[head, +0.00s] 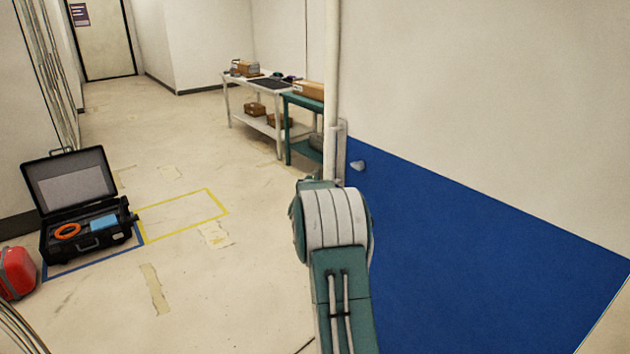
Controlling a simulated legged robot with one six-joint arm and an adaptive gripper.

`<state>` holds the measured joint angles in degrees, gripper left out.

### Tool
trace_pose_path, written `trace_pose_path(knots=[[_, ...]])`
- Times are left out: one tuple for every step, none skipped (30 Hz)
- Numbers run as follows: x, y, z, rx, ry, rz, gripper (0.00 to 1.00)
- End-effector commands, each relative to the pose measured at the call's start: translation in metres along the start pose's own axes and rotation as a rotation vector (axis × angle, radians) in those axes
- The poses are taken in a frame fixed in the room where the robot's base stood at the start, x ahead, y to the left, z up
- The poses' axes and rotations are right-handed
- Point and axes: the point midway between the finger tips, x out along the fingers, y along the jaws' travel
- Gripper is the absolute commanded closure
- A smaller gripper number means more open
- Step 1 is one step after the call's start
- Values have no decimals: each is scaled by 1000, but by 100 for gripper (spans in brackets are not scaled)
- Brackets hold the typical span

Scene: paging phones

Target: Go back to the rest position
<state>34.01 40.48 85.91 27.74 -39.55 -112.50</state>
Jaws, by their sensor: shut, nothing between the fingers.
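My arm (335,270) rises from the bottom of the head view, right of the middle. A teal link with two pale tubes leads up to a white, banded joint (335,218). The fingers of my gripper do not show; the end of the arm is hidden behind this joint or out of sight.
A blue surface (460,270) fills the lower right, with a small grey knob-like thing (358,166) near a pale vertical pipe (332,90). Tables (232,90) with boxes stand behind. An open black case (100,262) and a red case (17,274) lie left. Floor between is clear.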

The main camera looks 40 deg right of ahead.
Motion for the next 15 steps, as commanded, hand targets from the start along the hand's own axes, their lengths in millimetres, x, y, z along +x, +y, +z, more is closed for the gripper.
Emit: trace_pose_path(knots=[[-8, 1, -1, -1, 2, 1, 100], [-12, 0, -1, -1, 2, 0, 100], [-16, 0, -1, 0, 2, 0, 100], [-18, 0, 0, 0, 2, 0, 100], [-20, 0, 0, 1, 2, -1, 100], [-22, -1, 1, 1, 2, -2, 100], [-24, -1, 1, 1, 1, -2, 100], [-25, -1, 2, 1, 1, -2, 100], [-26, -1, 2, 1, 1, -2, 100], [-26, -1, 2, 2, 1, -2, 100], [-27, -2, 2, 2, 1, -2, 100], [-27, -2, 2, 2, 1, -2, 100], [-27, -2, 2, 2, 1, -2, 100], [-27, -2, 2, 1, 1, -2, 100], [-27, -2, 2, 2, 1, -2, 100]])
